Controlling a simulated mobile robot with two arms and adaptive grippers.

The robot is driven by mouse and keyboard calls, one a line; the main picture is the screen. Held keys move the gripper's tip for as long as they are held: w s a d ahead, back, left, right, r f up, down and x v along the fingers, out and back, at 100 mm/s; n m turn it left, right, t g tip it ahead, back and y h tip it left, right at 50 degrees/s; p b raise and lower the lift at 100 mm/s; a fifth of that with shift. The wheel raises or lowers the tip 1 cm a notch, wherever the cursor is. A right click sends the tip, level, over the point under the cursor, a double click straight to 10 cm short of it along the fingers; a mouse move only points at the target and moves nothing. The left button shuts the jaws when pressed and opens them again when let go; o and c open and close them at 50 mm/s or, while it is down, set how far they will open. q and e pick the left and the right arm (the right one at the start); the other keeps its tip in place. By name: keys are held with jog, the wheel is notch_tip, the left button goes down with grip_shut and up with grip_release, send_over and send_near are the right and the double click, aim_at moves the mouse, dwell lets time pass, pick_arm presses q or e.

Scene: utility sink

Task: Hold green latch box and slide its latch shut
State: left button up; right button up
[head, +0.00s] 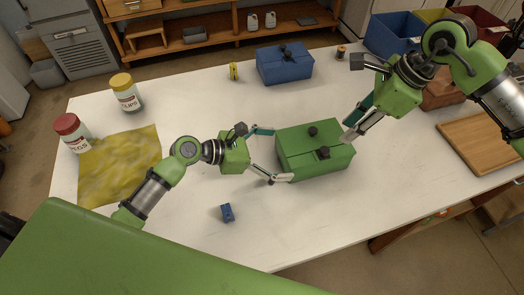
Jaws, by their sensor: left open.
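The green latch box (300,162) sits on the white table near its middle. It has a black knob (313,131) on its top and a black latch piece (323,153) nearer its front edge. I cannot tell the latch's exact position. My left gripper (283,154) is open at the box's left side, one finger toward the far left corner and the other by the near left corner. My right gripper (349,128) is at the box's right far side, its fingertips close to the box. I cannot tell whether they touch it or how far apart they are.
A blue latch box (285,65) stands behind. A small blue block (227,212) lies in front. Two jars (126,95) (75,135) and a yellow cloth (125,160) are at left. A wooden board (482,143) and a blue bin (393,35) are at right.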

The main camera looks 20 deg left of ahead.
aim_at(295, 153)
pick_arm(q)
jog(key=shift+x, duration=2.7)
jog(key=shift+a, duration=0.1)
jog(key=c, duration=1.2)
pick_arm(e)
jog(key=c, duration=0.7)
jog(key=shift+s+a+f, duration=0.1)
jog(key=shift+s+f, duration=0.05)
jog(key=shift+f, duration=0.05)
grip_shut()
jog(key=s+d+f+m+t+y, duration=0.1)
jog(key=d+f+y, duration=0.3)
jog(key=d+y, duration=0.2)
jog(key=s+d+f+m+t+y, duration=0.1)
jog(key=s+d+f+t+y, duration=0.1)
jog(key=d+f+y, duration=0.2)
jog(key=d+y, duration=0.2)
jog(key=d, duration=0.2)
jog(key=shift+f, duration=0.4)
jog(key=shift+s+a, duration=0.1)
